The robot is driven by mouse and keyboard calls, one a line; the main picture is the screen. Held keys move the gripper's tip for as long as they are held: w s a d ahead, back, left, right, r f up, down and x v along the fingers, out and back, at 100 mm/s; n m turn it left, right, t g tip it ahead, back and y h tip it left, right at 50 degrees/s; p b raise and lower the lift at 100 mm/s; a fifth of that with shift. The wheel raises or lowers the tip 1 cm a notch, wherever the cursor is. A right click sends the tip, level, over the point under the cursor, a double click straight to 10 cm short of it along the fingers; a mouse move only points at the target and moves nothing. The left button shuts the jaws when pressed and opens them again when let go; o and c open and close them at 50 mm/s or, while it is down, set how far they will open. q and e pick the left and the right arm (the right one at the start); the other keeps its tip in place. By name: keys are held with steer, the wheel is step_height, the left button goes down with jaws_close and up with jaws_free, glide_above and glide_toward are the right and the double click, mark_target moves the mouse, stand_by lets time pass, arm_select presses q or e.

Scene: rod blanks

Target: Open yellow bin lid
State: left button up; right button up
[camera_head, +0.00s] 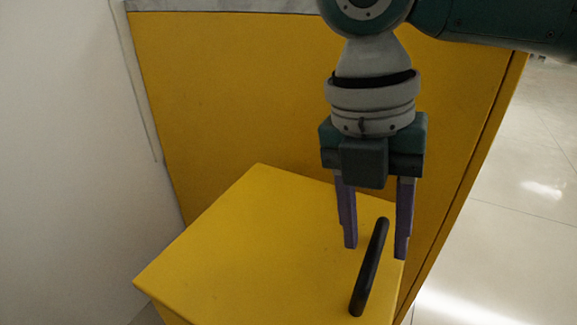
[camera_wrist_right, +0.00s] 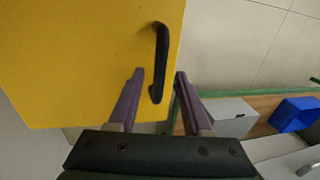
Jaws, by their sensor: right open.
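The yellow bin (camera_head: 240,235) has a flat yellow lid that lies shut in the head view. Its black bar handle (camera_head: 369,270) stands near the lid's right edge. The lid (camera_wrist_right: 70,50) and handle (camera_wrist_right: 161,60) also show in the right wrist view. My right gripper (camera_head: 376,250) points down over the lid, open and empty. Its two purple fingers are on either side of the handle's far end in the head view. In the right wrist view the fingertips (camera_wrist_right: 158,74) flank the handle's lower part. I cannot tell whether they touch it. My left gripper is not in view.
A tall yellow panel (camera_head: 230,90) stands right behind the bin. A white wall (camera_head: 70,150) is on the left. Tiled floor (camera_head: 530,200) is open on the right. A blue container (camera_wrist_right: 294,114) and a grey box (camera_wrist_right: 228,112) show in the right wrist view.

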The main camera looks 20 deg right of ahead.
steer(key=shift+f, duration=0.1)
jaws_close()
stand_by(0.4)
stand_by(1.0)
